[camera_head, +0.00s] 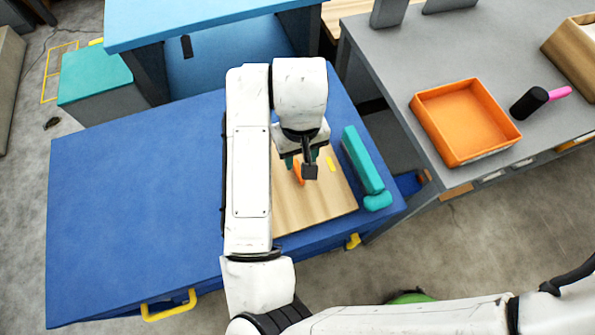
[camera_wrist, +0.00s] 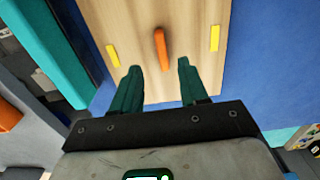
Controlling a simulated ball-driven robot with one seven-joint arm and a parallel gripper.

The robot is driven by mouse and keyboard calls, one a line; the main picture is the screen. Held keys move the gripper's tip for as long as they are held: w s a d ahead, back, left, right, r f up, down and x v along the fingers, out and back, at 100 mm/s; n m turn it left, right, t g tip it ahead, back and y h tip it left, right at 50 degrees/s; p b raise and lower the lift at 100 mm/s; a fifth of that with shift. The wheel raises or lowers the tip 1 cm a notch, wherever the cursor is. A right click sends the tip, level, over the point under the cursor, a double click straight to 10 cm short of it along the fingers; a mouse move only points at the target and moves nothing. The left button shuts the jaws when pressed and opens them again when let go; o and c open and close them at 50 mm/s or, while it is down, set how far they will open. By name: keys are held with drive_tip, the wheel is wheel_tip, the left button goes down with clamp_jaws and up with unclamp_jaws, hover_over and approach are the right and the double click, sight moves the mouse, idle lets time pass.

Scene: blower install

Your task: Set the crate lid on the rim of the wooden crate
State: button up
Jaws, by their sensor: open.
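The crate lid (camera_head: 325,205) is a flat light-wood board with an orange handle (camera_head: 298,173) and yellow strips. It lies on the blue table, partly hidden by my arm. My gripper (camera_head: 301,160) is over the lid near its handle. In the wrist view the green fingers of my gripper (camera_wrist: 159,66) are apart and empty. The upright orange handle (camera_wrist: 161,48) shows ahead of the fingertips, between their lines, on the lid (camera_wrist: 190,30). A wooden box (camera_head: 567,50), seemingly the wooden crate, stands on the grey table at the right edge, cut off by the frame.
A teal block-like object (camera_head: 364,160) lies close along the lid's right side. The grey table (camera_head: 400,60) on the right bears an orange tray (camera_head: 455,150) and a black cylinder with a pink end (camera_head: 530,102). The blue table's left part (camera_head: 130,210) is clear.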

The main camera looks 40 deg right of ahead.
sight(298, 169)
drive_tip(key=shift+w+a+f+p, duration=0.1)
drive_tip(key=shift+f+p, duration=0.1)
drive_tip(key=shift+f, duration=1.25)
drive_tip(key=shift+w+a+f+p, duration=0.1)
drive_tip(key=shift+f+p, duration=0.1)
drive_tip(key=shift+f, duration=1.25)
drive_tip(key=shift+c, duration=0.3)
clamp_jaws()
